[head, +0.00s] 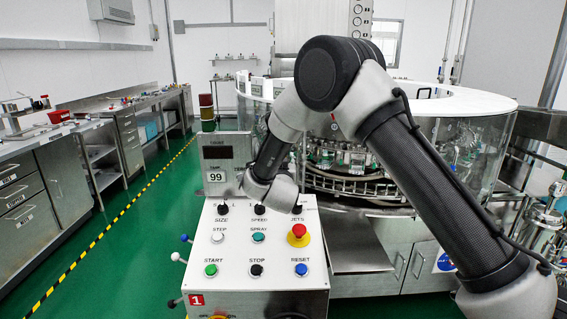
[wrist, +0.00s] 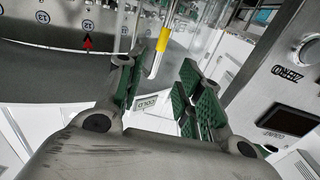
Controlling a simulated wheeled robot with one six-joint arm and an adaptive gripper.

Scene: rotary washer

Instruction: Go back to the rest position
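My gripper (wrist: 160,92) shows in the wrist view with its two green-padded fingers apart and nothing between them. In the head view my arm reaches over the control panel (head: 230,268), and the gripper itself is hidden behind the wrist links. The panel carries START, STOP and RESET buttons, STEP and SPRAY buttons, a red emergency button (head: 298,231) on yellow, and black knobs along its top. A display box (head: 217,152) reading 99 stands behind the panel. My wrist is close in front of this box and above the panel's top edge.
The round rotary washer (head: 480,102) with clear walls and bottles inside stands behind and right of my arm. Steel benches (head: 62,180) line the left wall. The green floor (head: 125,255) between is clear.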

